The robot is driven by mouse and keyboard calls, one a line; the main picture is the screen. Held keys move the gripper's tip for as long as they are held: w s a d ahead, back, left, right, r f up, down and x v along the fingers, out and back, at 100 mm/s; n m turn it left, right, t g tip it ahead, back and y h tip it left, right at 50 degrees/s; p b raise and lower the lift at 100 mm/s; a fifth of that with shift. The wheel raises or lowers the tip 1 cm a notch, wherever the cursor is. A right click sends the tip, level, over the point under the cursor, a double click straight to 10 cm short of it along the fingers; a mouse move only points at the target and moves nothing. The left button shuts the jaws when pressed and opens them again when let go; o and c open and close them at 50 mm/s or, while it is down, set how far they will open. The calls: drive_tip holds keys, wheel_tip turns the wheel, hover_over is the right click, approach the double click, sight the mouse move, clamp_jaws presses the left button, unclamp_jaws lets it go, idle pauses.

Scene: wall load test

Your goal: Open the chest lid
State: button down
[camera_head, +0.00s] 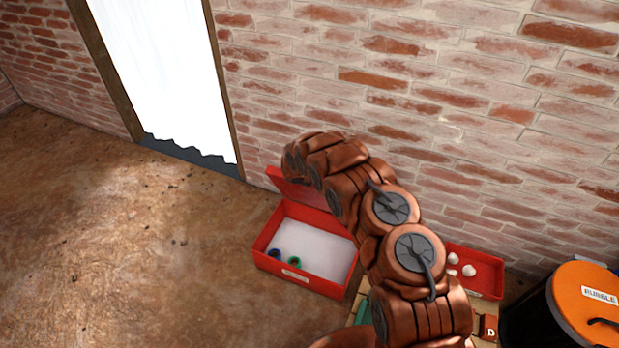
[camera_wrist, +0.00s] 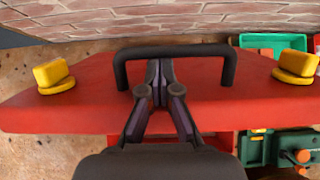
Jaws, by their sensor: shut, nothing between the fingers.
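The red chest (camera_head: 322,280) stands on the floor by the wall, with a pale interior in the head view. Its red lid (camera_head: 287,188) is raised at the back edge, partly hidden by my arm. In the wrist view the lid (camera_wrist: 60,108) fills the middle, with a black bar handle (camera_wrist: 185,51) and a yellow latch piece at each side. My gripper (camera_wrist: 160,72) is shut and empty, its fingertips at the handle's opening, just below the bar; whether they touch it I cannot tell. The head view does not show the fingers.
A blue ring (camera_head: 274,254) and a green ring (camera_head: 294,261) lie inside the chest. Right of my arm are a red tray (camera_head: 485,281) with white pieces and an orange-lidded bin (camera_head: 588,305). A brick wall stands close behind. The floor at left is clear.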

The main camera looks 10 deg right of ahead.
drive_tip(key=w+d, duration=0.6)
drive_tip(key=w, duration=0.3)
drive_tip(key=shift+w+d+r+b, duration=0.15)
drive_tip(key=shift+w+r+b, duration=0.1)
drive_tip(key=shift+w+b, duration=0.1)
drive_tip(key=shift+s+f, duration=0.1)
drive_tip(key=shift+f, duration=0.05)
idle(0.3)
